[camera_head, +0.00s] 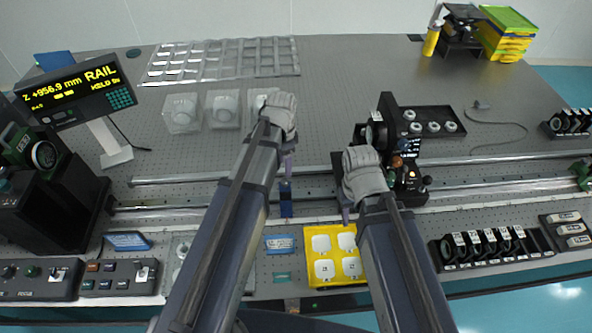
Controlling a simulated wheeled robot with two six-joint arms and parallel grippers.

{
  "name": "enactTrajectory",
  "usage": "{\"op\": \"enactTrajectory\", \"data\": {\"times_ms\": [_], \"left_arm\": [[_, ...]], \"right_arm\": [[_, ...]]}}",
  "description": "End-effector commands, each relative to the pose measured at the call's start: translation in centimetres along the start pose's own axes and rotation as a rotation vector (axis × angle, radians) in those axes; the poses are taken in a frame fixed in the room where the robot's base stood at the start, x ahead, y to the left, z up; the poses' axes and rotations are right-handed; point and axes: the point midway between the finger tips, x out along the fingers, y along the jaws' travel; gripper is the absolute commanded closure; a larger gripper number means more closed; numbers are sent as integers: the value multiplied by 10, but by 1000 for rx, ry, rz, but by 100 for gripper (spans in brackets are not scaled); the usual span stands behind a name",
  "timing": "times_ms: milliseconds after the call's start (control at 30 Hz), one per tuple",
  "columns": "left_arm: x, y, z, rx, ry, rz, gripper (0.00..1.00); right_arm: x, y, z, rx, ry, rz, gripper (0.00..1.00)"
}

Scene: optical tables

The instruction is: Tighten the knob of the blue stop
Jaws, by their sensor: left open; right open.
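The blue stop (286,206) sits on the rail at the centre of the view, between my two arms. It shows as a small, narrow dark-blue block, and its knob is too small to make out. My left gripper (288,158) is open, above and beyond the stop in the picture, with no object visible in it. My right gripper (346,208) is open to the right of the stop, beside the black carriage. The gloved-looking wrists and arm links hide part of the fingers of both.
A black carriage with optics (408,178) stands on the rail just right of my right gripper. A yellow tray (311,282) lies in front. A lit rail display (75,88) stands at left. A black parts tray (433,112) lies behind.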

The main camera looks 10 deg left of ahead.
Motion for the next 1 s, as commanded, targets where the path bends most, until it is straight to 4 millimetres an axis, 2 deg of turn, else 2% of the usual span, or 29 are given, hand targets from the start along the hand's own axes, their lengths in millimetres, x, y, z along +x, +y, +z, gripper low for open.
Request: {"op": "enactTrajectory", "data": {"times_ms": [167,367,800,1000], "left_arm": [[2,0,0,1,0,0,37],[15,0,0,0,0,0,37],[68,0,0,0,0,0,37],[79,0,0,0,0,0,37]], "right_arm": [[2,0,0,0,0,0,55],[15,-2,-1,0,0,0,55],[68,-6,-4,0,0,0,55],[78,-8,-5,0,0,0,55]]}}
